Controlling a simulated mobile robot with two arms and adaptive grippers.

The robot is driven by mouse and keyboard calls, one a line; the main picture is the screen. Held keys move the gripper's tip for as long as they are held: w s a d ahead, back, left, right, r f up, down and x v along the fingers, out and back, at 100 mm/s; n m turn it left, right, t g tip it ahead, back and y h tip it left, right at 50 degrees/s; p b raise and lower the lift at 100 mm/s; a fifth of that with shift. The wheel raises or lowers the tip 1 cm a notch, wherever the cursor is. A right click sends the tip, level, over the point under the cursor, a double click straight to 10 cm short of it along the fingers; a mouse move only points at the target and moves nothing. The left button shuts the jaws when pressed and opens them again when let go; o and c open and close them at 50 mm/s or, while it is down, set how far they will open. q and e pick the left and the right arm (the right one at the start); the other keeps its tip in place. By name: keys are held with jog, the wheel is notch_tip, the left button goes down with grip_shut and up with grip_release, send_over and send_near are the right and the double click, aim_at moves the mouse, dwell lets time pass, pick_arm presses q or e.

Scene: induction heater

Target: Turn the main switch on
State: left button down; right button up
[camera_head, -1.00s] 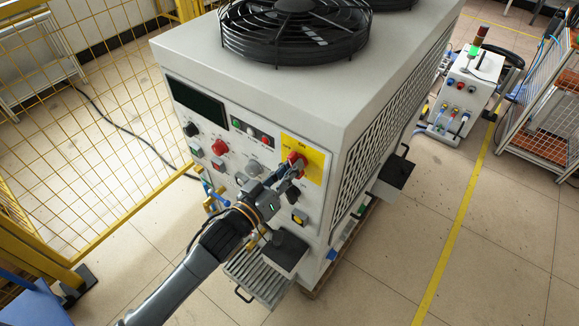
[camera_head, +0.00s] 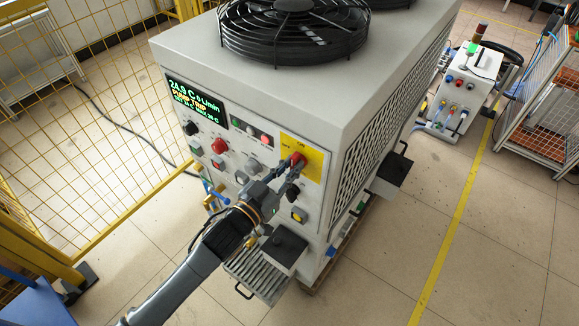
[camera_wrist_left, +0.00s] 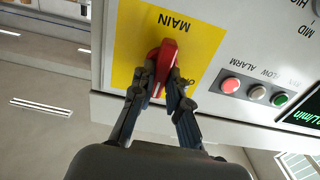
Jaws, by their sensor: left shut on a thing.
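The main switch (camera_head: 298,159) is a red rotary handle on a yellow plate (camera_head: 314,163) at the right end of the machine's front panel. In the left wrist view the red handle (camera_wrist_left: 162,62) sits on the yellow plate marked MAIN. My left gripper (camera_head: 288,177) is at the handle; in the left wrist view its two fingers (camera_wrist_left: 162,84) are shut on the handle's near end, one on each side. The panel display (camera_head: 197,102) is lit with text, including "PUMP TRIP". My right gripper is not in view.
The panel has other knobs and buttons, including a red knob (camera_head: 219,146) and a black knob (camera_head: 190,128). A black fan (camera_head: 294,30) is on top. A yellow mesh fence (camera_head: 90,150) stands at the left.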

pick_arm(q)
jog(key=shift+r, duration=0.1)
jog(key=c, duration=1.3)
grip_release()
jog(key=shift+w, duration=0.1)
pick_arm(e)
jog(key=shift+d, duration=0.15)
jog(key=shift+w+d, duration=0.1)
pick_arm(q)
jog(key=v, duration=1.2)
